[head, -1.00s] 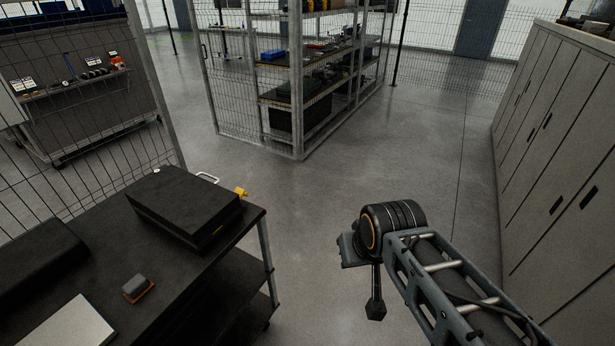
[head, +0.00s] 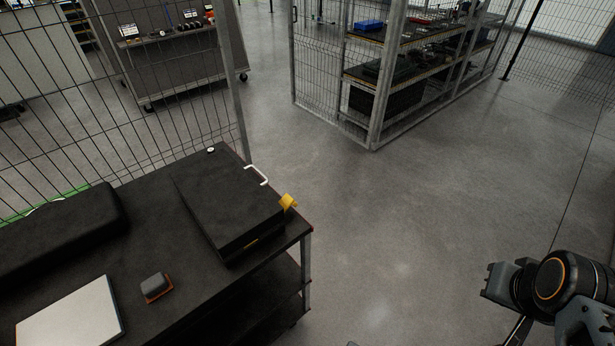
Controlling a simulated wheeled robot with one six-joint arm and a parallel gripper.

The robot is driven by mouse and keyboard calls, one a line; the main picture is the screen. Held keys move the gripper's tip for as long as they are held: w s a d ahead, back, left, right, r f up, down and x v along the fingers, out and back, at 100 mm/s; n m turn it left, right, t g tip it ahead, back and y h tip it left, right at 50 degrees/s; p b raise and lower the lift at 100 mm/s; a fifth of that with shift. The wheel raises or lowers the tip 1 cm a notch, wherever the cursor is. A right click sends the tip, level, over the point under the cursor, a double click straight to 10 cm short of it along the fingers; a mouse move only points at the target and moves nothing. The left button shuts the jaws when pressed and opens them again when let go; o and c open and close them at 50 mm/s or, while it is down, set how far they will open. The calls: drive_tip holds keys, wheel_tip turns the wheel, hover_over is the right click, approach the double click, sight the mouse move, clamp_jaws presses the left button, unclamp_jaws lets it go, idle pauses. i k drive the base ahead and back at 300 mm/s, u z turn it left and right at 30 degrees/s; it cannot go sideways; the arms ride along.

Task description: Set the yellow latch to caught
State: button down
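The yellow latch (head: 288,202) sticks out from the right edge of a black box (head: 228,205) on a dark cart top. The latch is small here, and I cannot tell its setting. A white handle (head: 258,175) stands at the box's far right edge. A thin yellow strip shows low on the box's near side. The end of my arm with my gripper (head: 514,328) is at the lower right, well apart from the latch and over the floor. Its fingers are dark, partly cut off by the frame's bottom, and I cannot make out their opening.
The cart (head: 140,247) also bears a grey-and-orange block (head: 156,286), a pale flat panel (head: 70,318) and a long black case (head: 60,232). A mesh fence (head: 236,95) stands behind it. A caged shelf (head: 375,85) is at the back. The floor right of the cart is clear.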

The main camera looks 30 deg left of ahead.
sight(286, 201)
drive_tip(key=i, duration=0.9)
drive_tip(key=u, duration=2.45)
drive_tip(key=i, duration=0.5)
drive_tip(key=z, duration=0.1)
drive_tip(key=k, duration=0.5)
drive_tip(key=u, duration=3.55)
drive_tip(key=k, duration=0.85)
